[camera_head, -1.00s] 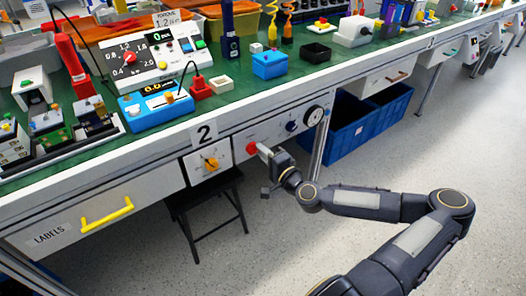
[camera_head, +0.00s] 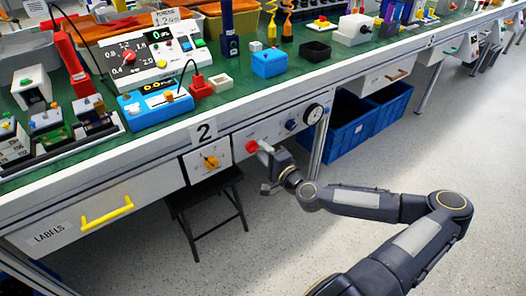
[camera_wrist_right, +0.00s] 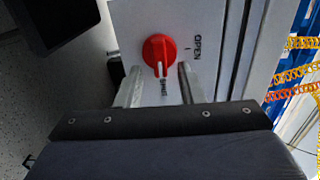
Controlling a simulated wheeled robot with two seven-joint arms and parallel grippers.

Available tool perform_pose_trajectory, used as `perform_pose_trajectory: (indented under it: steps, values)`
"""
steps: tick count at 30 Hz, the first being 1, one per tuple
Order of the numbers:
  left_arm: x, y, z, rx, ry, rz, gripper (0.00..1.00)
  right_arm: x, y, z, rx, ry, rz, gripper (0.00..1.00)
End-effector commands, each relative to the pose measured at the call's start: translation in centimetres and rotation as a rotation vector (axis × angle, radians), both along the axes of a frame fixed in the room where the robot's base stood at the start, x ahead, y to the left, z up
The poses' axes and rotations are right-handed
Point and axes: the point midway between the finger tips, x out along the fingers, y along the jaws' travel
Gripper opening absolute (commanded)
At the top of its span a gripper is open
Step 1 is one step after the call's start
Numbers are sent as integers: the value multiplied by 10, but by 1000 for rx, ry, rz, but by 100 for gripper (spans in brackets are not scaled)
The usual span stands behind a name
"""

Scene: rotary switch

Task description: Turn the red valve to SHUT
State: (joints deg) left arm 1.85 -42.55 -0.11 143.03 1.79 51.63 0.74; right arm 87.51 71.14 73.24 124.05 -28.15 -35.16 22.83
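The red valve (camera_head: 253,146) is a round knob on the grey front panel under the bench. In the right wrist view the red valve (camera_wrist_right: 158,50) shows a white pointer mark aimed down at the SHUT label (camera_wrist_right: 163,88). The OPEN label (camera_wrist_right: 197,47) is to its right. My right gripper (camera_head: 264,149) is at the panel in front of the valve. In the wrist view its two fingers (camera_wrist_right: 159,75) stand apart on either side of the valve's lower part, with a small gap seeming to show at each side. My left gripper is out of view.
An orange rotary switch (camera_head: 210,162) is on a white plate left of the valve. A blue knob (camera_head: 291,125) and a round gauge (camera_head: 313,114) are to its right. A black stool (camera_head: 206,198) stands below, and blue crates (camera_head: 352,132) sit under the bench at right.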

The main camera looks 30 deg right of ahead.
Motion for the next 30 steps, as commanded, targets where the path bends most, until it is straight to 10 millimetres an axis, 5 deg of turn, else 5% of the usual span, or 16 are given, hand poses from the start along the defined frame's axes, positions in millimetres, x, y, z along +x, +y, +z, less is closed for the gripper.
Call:
perform_pose_trajectory:
  steps: [8,21,30]
  values:
    - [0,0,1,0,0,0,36,-3,-1,1,-2,-1,-1,35]
    - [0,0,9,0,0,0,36,-69,-7,0,1,0,-4,35]
    - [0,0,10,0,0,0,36,-78,-6,0,0,-1,1,35]
